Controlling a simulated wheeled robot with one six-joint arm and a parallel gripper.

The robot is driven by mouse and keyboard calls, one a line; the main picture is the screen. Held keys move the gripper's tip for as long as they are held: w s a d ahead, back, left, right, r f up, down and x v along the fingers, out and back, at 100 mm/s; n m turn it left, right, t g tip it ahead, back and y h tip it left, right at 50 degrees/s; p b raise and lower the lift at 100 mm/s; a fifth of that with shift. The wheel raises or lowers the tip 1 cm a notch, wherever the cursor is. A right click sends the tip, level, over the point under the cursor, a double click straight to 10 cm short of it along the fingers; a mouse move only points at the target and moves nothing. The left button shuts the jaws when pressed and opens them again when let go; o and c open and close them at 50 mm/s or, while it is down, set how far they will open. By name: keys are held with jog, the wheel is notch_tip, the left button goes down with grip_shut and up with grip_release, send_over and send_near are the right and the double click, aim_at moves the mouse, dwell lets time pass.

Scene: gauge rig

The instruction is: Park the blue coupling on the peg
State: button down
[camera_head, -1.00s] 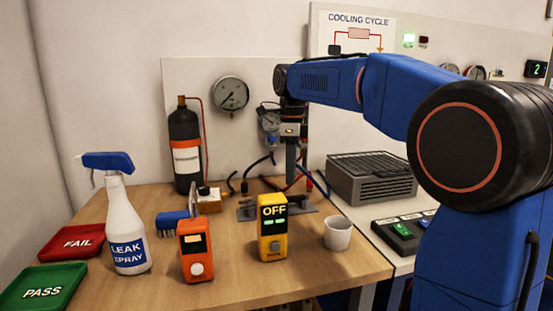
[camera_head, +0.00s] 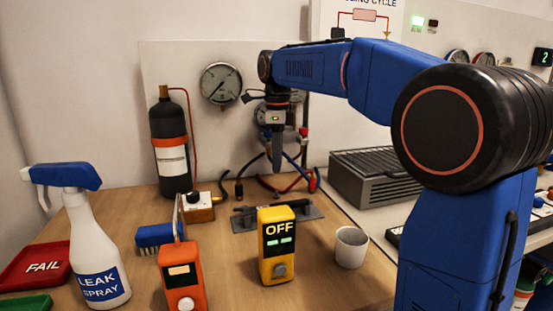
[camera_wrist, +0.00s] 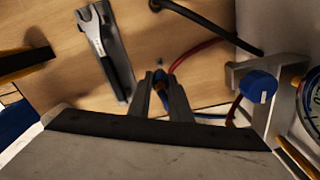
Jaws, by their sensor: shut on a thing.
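My gripper (camera_head: 277,165) points down above the back of the bench, in front of the gauge panel. In the wrist view its two fingers (camera_wrist: 161,88) are shut on the blue coupling (camera_wrist: 159,77), which shows as a small blue and dark end between the tips. A blue hose (camera_wrist: 203,115) runs from near it to the right, beneath the hand. In the head view the coupling is too small to make out at the fingertips. I cannot pick out the peg with certainty in either view.
A manifold with a blue knob (camera_wrist: 258,87) stands right of the fingers. Red (camera_wrist: 196,52) and black hoses lie close by. A dark tool (camera_wrist: 106,50) lies left. The yellow meter (camera_head: 277,245), orange meter (camera_head: 181,275) and white cup (camera_head: 350,247) stand nearer the front.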

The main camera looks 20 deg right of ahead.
jog(key=shift+f, duration=2.6)
jog(key=shift+f, duration=1.35)
jog(key=c, duration=1.2)
grip_release()
notch_tip(320, 180, up, 18)
jog(key=shift+f, duration=0.25)
